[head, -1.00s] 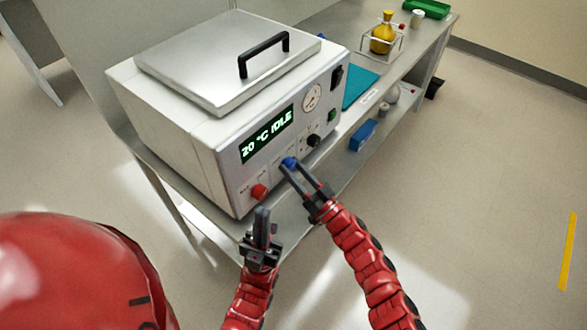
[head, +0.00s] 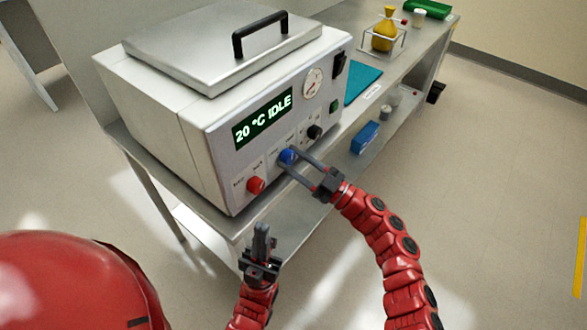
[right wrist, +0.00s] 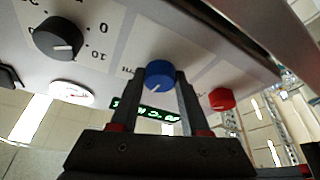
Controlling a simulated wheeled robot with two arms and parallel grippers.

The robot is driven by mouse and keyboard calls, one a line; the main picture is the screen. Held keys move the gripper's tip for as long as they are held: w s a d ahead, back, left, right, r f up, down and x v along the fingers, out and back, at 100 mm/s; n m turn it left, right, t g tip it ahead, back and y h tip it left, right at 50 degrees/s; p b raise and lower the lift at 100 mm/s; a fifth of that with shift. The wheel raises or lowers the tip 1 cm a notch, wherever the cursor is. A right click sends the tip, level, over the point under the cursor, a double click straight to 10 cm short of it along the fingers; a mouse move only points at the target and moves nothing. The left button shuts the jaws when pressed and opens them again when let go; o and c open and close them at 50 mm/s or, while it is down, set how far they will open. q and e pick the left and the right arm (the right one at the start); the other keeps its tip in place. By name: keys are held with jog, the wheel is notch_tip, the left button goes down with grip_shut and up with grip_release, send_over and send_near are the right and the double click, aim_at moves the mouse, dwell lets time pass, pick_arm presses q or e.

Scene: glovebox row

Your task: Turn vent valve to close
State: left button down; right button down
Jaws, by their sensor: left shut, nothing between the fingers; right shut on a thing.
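The blue knob (head: 287,156) is on the front panel of the white chamber (head: 165,115), between a red knob (head: 256,185) and a black knob (head: 314,131). My right gripper (head: 289,163) is shut on the blue knob, with one finger on each side. The right wrist view also shows the blue knob (right wrist: 160,75) between the fingertips, with a white pointer mark on its face. The red knob (right wrist: 222,99) and black dial (right wrist: 58,37) stand on either side there. The knob labels are too small to read. My left gripper (head: 261,232) is shut and empty, in front of the bench edge.
The display (head: 262,118) reads "20 °C IDLE", and a round gauge (head: 312,83) sits beside it. The lid with its black handle (head: 265,32) is down. A blue box (head: 365,137) lies on the lower shelf. The floor at right is clear.

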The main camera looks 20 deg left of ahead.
jog(key=n+g+b, duration=0.1)
jog(key=n+b, duration=0.1)
jog(key=n, duration=0.1)
jog(key=n+g+h+b, duration=0.1)
jog(key=n+g, duration=0.1)
jog(key=n, duration=0.2)
jog(key=shift+w+d+f+b, duration=0.1)
jog(key=shift+w+b, duration=0.05)
jog(key=shift+b, duration=0.25)
jog(key=n+g+b, duration=0.1)
jog(key=n, duration=0.2)
jog(key=shift+h, duration=0.4)
jog(key=shift+n+g+h+b, duration=0.4)
jog(key=shift+n+b, duration=0.1)
jog(key=shift+n, duration=0.8)
jog(key=shift+r, duration=0.2)
jog(key=shift+c, duration=1.9)
grip_release()
jog(key=shift+d, duration=0.1)
jog(key=d+f, duration=0.1)
jog(key=d, duration=1.6)
jog(key=shift+w+f, duration=0.25)
jog(key=shift+w, duration=0.05)
